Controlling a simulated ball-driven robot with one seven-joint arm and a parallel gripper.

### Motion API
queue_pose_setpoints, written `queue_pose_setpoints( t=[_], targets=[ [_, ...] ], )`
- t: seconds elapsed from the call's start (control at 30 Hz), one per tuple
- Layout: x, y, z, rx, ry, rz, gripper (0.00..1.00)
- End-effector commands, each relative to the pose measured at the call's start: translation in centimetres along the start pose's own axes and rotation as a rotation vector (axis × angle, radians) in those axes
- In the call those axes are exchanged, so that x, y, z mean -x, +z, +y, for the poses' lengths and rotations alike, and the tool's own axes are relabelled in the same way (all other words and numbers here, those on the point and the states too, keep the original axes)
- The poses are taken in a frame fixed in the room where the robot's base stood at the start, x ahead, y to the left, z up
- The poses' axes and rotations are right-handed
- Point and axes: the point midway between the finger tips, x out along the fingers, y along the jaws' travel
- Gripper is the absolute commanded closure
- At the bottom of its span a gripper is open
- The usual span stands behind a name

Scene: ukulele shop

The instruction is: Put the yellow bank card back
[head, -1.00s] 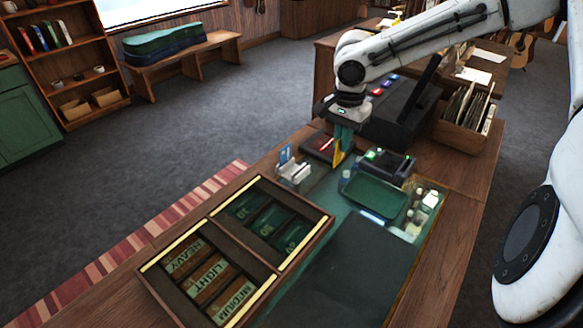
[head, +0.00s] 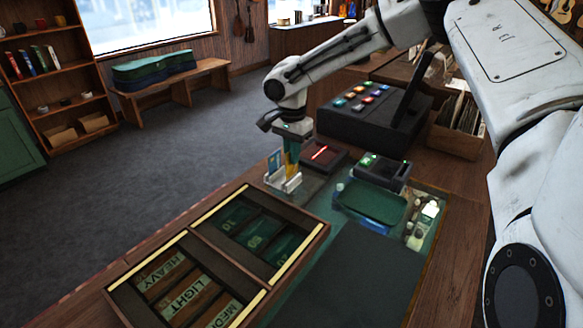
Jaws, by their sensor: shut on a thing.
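My gripper (head: 291,150) is shut on the yellow bank card (head: 290,170), which hangs upright, its upper part hidden between the fingers. The white card holder (head: 283,184) stands on the counter directly below. The card's lower part overlaps the holder's right side in the picture; I cannot tell whether its edge is inside a slot or just above it. A blue card (head: 274,161) stands upright in the holder, left of my gripper.
A dark reader with a red light (head: 322,155) stands close right of the holder. A green tray (head: 372,202) and a wooden string box (head: 190,236) lie nearer. The dark mat (head: 345,275) is bare.

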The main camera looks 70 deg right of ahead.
Motion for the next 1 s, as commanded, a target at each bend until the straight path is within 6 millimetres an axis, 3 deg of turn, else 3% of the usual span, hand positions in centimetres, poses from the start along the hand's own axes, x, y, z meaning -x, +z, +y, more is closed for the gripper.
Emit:
queue_pose_setpoints(
  t=[0.23,0.67,0.7,1.0],
  targets=[
    [-3.3,0.0,-0.3,0.001,-0.001,0.001,1.00],
    [-3.6,0.0,-0.2,0.000,0.000,-0.001,1.00],
    [-3.6,0.0,-0.2,0.000,0.000,-0.001,0.92],
    [-3.6,0.0,-0.2,0.000,0.000,0.000,0.67]
  ],
)
